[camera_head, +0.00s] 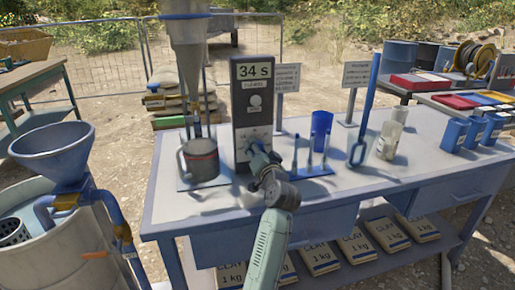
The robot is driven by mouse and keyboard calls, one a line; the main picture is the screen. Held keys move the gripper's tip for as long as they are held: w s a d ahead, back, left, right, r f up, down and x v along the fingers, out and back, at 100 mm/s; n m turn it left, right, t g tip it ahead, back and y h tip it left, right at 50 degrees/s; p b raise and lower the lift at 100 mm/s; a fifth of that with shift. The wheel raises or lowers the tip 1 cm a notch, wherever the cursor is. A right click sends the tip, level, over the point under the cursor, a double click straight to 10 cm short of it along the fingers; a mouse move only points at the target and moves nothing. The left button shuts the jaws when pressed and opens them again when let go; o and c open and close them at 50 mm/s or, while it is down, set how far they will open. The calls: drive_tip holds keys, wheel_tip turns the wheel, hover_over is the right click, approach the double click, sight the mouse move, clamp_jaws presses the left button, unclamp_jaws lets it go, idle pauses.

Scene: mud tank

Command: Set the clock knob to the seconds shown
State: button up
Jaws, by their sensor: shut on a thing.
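The clock (240,112) is a tall dark box standing upright on the blue-grey table, with a white label reading "34 s" (255,71) near its top. A pale panel (247,145) is on the lower front, and the clock knob there is hidden by my gripper. My gripper (254,146) reaches up from below and is against this lower panel, shut on what appears to be the knob. The knob's pointer and setting cannot be made out.
A metal cup (201,161) stands under a large funnel (188,45) left of the clock. The table's front right is clear.

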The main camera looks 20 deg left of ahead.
drive_tip(key=shift+m+p, duration=1.4)
drive_tip(key=shift+m, duration=2.4)
drive_tip(key=o, duration=1.1)
drive_tip(key=shift+o, duration=0.2)
drive_tip(key=v, duration=1.2)
